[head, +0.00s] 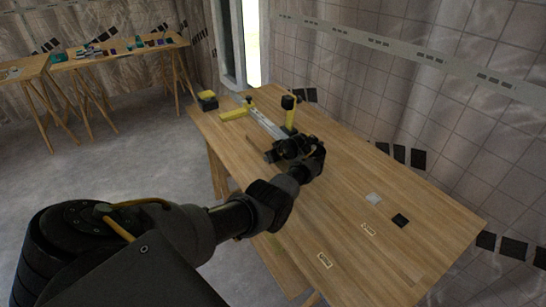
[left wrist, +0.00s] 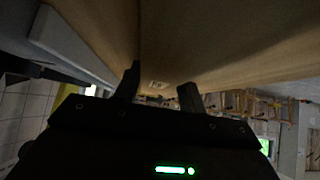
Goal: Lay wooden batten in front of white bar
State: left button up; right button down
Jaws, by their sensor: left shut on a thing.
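The white bar (head: 265,121) lies lengthwise towards the back of the wooden table, between yellow pieces. It also shows as a pale strip at the upper left of the left wrist view (left wrist: 65,45). My left gripper (head: 274,153) is low over the table at the near end of the bar. In the left wrist view its fingers (left wrist: 158,82) stand a little apart, shut on a wood-coloured piece, which I take as the wooden batten. The batten blends with the tabletop; only a thin edge (head: 256,146) seems to show left of the gripper. My right gripper is out of view.
The table (head: 345,205) is clear towards its near right, apart from a grey square (head: 373,198), a black square (head: 400,220) and small labels. A black and yellow item (head: 207,100) sits at the far left corner. A tiled wall runs along the right.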

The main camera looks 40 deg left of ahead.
pick_arm(q)
jog(key=o, duration=1.2)
jog(key=shift+d+r+p, duration=0.15)
jog(key=shift+r+p, duration=0.15)
jog(key=shift+r, duration=0.05)
jog(key=p+v, duration=0.1)
jog(key=v, duration=0.5)
jog(key=shift+d+r, duration=0.3)
jog(key=p+v, duration=0.3)
jog(key=shift+s+d+r+p, duration=0.1)
jog(key=shift+d+r+p, duration=0.1)
jog(key=shift+r+p, duration=0.15)
jog(key=shift+s+d+r+p, duration=0.2)
jog(key=shift+d+r+p, duration=0.05)
jog(key=shift+d+p, duration=0.15)
